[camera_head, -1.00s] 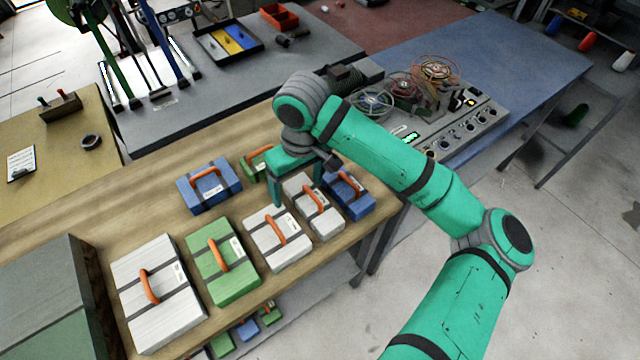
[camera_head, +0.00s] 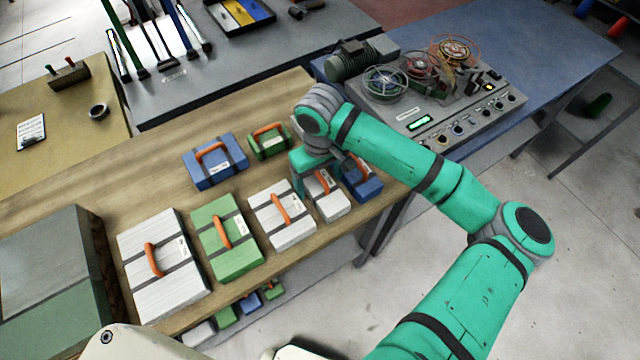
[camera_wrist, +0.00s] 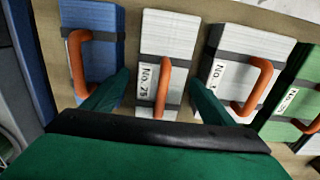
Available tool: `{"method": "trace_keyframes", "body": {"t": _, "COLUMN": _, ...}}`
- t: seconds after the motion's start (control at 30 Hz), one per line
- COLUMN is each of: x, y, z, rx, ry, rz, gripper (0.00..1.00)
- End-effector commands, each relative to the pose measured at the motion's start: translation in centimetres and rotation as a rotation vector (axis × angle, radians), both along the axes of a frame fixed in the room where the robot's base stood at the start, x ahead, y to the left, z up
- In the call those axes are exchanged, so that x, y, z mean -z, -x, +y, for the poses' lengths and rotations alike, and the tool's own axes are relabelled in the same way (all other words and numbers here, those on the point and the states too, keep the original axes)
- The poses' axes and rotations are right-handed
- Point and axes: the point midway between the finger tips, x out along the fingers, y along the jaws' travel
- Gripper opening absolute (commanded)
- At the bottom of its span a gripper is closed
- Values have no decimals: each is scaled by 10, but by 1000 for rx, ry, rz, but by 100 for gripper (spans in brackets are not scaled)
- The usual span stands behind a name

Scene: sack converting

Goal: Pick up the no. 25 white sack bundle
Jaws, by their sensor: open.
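The narrow white sack bundle (camera_head: 329,205) with an orange handle is in the front row on the wooden bench, partly hidden by my arm. In the wrist view this bundle (camera_wrist: 170,35) lies ahead between my fingers; its label seems to read "No. 25" or "No. 75", I cannot tell which. My gripper (camera_wrist: 155,92) is open and empty, one finger towards each side of the bundle. In the head view my gripper (camera_head: 313,176) is over the bundle's back end. A wider white bundle (camera_head: 275,232) is beside it, its label unclear.
A blue bundle (camera_head: 366,188) stands close on the other side. A green bundle (camera_head: 230,258) and a large white bundle (camera_head: 165,285) continue the row. Blue (camera_head: 205,180) and green (camera_head: 268,150) bundles stand behind. A reel machine (camera_head: 455,110) is on the blue table.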

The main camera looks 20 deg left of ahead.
Motion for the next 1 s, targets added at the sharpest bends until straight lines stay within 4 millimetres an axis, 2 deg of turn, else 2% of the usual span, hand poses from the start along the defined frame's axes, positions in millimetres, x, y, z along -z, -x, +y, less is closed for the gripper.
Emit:
{"method": "trace_keyframes", "body": {"t": 0.13, "x": 12, "y": 0, "z": 1, "rx": -1, "ry": 0, "rz": 0, "gripper": 78}}
{"method": "trace_keyframes", "body": {"t": 0.37, "x": 14, "y": -1, "z": -2, "rx": 4, "ry": -1, "rz": -1, "gripper": 78}}
{"method": "trace_keyframes", "body": {"t": 0.4, "x": 14, "y": -1, "z": -3, "rx": 5, "ry": -1, "rz": -1, "gripper": 73}}
{"method": "trace_keyframes", "body": {"t": 0.5, "x": 14, "y": -1, "z": -3, "rx": 6, "ry": 0, "rz": 0, "gripper": 49}}
{"method": "trace_keyframes", "body": {"t": 0.6, "x": 14, "y": -1, "z": -4, "rx": 7, "ry": 0, "rz": 0, "gripper": 30}}
{"method": "trace_keyframes", "body": {"t": 1.0, "x": 8, "y": 0, "z": 0, "rx": 1, "ry": -1, "rz": -1, "gripper": 30}}
